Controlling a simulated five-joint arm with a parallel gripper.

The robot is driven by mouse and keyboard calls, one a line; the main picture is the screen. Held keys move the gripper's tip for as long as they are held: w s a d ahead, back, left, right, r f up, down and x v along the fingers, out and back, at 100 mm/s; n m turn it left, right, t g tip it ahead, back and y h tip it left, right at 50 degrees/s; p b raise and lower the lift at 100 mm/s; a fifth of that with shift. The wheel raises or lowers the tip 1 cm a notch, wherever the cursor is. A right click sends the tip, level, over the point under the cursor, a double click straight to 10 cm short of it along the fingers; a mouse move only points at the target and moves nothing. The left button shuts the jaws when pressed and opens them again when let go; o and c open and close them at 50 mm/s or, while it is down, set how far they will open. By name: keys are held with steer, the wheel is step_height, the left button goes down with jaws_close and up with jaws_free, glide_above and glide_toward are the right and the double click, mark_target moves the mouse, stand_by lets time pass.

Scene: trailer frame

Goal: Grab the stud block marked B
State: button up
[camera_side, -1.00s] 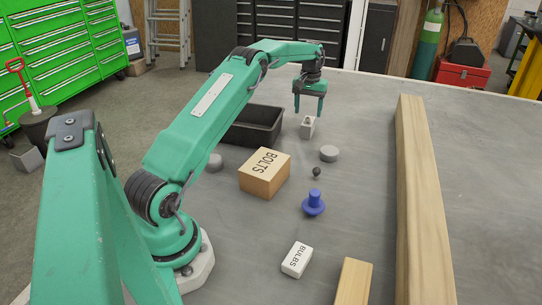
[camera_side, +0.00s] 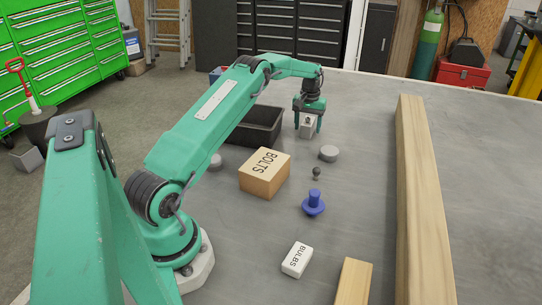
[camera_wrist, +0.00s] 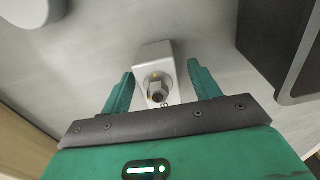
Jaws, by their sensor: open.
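A small light-grey block with a stud on top (camera_wrist: 154,58) sits on the table between the fingers of my gripper (camera_wrist: 160,88) in the wrist view. A small dark mark shows beside the stud, too small to read for certain. In the side view the same block (camera_side: 307,130) stands between the fingertips of my gripper (camera_side: 307,125), partly covered by them. My gripper points down and is open, with one finger on each side of the block. Gaps show between the fingers and the block in the wrist view.
A dark open bin (camera_side: 262,120) stands just left of the block. A grey disc (camera_side: 328,153), a small dark knob (camera_side: 316,173), a blue peg (camera_side: 313,204), a BOLTS box (camera_side: 264,175) and a BULBS box (camera_side: 297,260) lie nearer. A long wooden beam (camera_side: 424,200) runs along the right.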

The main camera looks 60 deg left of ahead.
steer(key=shift+f, duration=0.5)
steer(key=shift+c, duration=0.4)
steer(key=shift+r, duration=0.1)
jaws_close()
steer(key=shift+r, duration=0.15)
steer(key=shift+r, duration=0.55)
step_height(320, 180, up, 3)
steer(key=shift+w, duration=0.1)
steer(key=d+r, duration=0.6)
steer(key=d, duration=0.5)
steer(key=shift+d+r, duration=0.3)
